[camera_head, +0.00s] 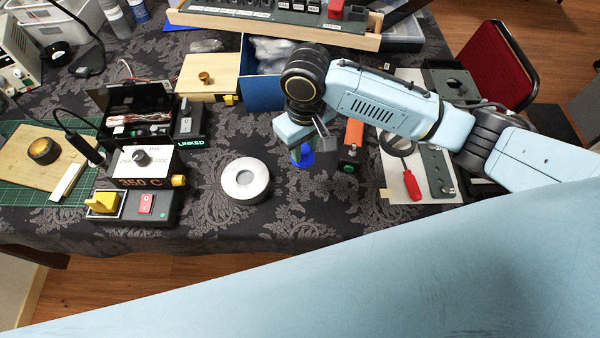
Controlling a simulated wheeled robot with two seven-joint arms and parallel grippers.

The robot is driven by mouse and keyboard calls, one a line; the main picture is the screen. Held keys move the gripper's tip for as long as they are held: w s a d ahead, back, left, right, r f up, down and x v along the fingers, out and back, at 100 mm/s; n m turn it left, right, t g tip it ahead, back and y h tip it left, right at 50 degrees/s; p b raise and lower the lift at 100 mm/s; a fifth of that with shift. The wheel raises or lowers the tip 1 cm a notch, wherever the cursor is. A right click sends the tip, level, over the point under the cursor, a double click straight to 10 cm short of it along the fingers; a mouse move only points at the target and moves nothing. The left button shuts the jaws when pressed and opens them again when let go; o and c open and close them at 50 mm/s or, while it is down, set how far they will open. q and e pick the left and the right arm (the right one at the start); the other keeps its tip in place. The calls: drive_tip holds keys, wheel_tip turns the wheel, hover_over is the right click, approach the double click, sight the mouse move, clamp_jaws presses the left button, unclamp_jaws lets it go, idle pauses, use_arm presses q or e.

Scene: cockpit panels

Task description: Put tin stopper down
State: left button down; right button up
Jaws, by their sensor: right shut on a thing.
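My right gripper (309,142) is over the middle of the table, pointing down, its fingers partly hidden by its own wrist. It is shut on a small blue piece (302,158), which looks like the tin stopper and shows just below the fingers. I cannot tell whether the stopper touches the cloth. A round silver tin (231,186) with a hole in its top stands to the left, apart from the stopper. My left gripper is not in view.
An orange-topped block (353,137) stands close to the right of the gripper. A magnifier with a red handle (412,186) lies further right. A control box (120,206) with a yellow knob stands left of the tin. The cloth between tin and gripper is clear.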

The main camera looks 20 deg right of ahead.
sight(303, 163)
drive_tip(key=f, duration=0.3)
drive_tip(key=f+b, duration=0.1)
drive_tip(key=f, duration=0.2)
drive_tip(key=shift+s+a, duration=0.1)
drive_tip(key=shift+a, duration=0.1)
drive_tip(key=shift+f, duration=0.5)
wheel_tip(303, 163, down, 4)
drive_tip(key=shift+r+b, duration=0.25)
drive_tip(key=shift+b, duration=0.35)
drive_tip(key=shift+r, duration=0.1)
drive_tip(key=o, duration=1)
drive_tip(key=shift+c, duration=0.2)
wheel_tip(303, 163, up, 12)
drive_tip(key=shift+r+p, duration=0.1)
drive_tip(key=shift+p, duration=1.15)
